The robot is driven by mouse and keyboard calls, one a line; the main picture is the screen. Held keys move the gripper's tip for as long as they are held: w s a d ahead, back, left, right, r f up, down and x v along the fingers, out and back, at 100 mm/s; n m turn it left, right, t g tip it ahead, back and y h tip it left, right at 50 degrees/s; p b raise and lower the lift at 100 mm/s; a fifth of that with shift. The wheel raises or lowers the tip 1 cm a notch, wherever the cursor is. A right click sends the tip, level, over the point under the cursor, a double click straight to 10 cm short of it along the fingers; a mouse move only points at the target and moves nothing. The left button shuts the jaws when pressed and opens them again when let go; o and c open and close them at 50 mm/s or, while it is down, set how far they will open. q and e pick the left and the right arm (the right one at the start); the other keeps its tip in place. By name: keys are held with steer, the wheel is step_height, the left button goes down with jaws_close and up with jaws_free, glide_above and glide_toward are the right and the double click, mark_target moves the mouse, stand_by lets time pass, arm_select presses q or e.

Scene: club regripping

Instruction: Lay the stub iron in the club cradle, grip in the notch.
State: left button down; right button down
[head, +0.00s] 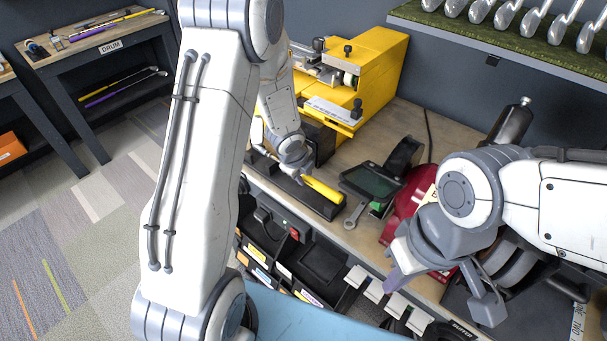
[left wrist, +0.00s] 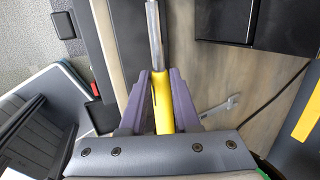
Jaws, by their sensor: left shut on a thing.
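The stub iron shows a yellow grip (head: 324,190) and, in the left wrist view, a bare steel shaft (left wrist: 154,30) running from the yellow grip (left wrist: 163,105). Its head is not seen. My left gripper (left wrist: 160,82) has its purple fingers shut on the yellow grip; in the head view its fingers are mostly hidden behind its wrist. A long, low black block (head: 295,190), apparently the club cradle, lies at the bench edge under and beside the grip. I cannot tell whether they touch, and no notch is clear. My right gripper (head: 396,276) hangs low at right, its jaw opening unclear.
A yellow machine (head: 375,75) stands behind the cradle. A wrench (head: 356,213), a dark-screened device (head: 371,184) and a red object (head: 402,215) lie to the right. Bins (head: 325,262) sit below the bench edge. A rack of club heads (head: 500,15) hangs at upper right.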

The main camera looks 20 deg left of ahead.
arm_select(q)
steer(key=shift+f, duration=0.1)
steer(key=c, duration=0.6)
jaws_free()
steer(key=shift+o, duration=0.2)
steer(key=shift+s, duration=0.1)
steer(key=s+a+r+n+y+p, duration=0.1)
steer(key=s+r+n+p, duration=0.25)
steer(key=r+n, duration=0.3)
steer(key=s+r+n+p, duration=0.3)
steer(key=s+r+n, duration=0.2)
steer(key=r, duration=0.3)
steer(key=s+d+n+g+b, duration=0.1)
steer(key=s+d+b, duration=0.3)
steer(key=s+d, duration=0.4)
steer(key=s+d+n+g+h+b, duration=0.1)
steer(key=s+d+n+g+b, duration=0.1)
steer(key=s+d+b, duration=0.3)
steer(key=s+d+g, duration=0.1)
steer(key=s+d, duration=0.2)
steer(key=s, duration=0.4)
steer(key=shift+s+d+g+h, duration=0.25)
steer(key=shift+s+g+h, duration=0.05)
